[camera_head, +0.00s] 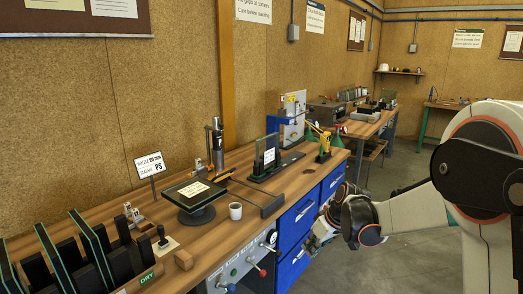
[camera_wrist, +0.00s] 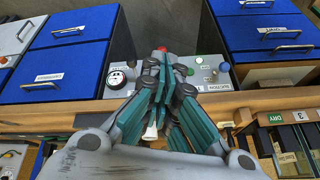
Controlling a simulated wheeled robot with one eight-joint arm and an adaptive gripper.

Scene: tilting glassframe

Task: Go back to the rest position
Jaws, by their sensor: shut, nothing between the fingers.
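My gripper (camera_head: 313,243) is at the right in the head view, beside the front of the workbench (camera_head: 215,222) and near its blue drawers. The arm reaches in from the right edge. In the wrist view, the teal-padded fingers of my gripper (camera_wrist: 162,62) come together with nothing between them. Behind them is a grey control panel (camera_wrist: 120,77) with a gauge and knobs.
On the bench stand a dark square plate on a round stand (camera_head: 195,192), a white mug (camera_head: 235,211), an upright dark pane (camera_head: 268,155) and a rack of green-edged panes (camera_head: 92,250). Blue drawers (camera_head: 297,221) line the front. Floor (camera_head: 410,250) shows beneath the arm.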

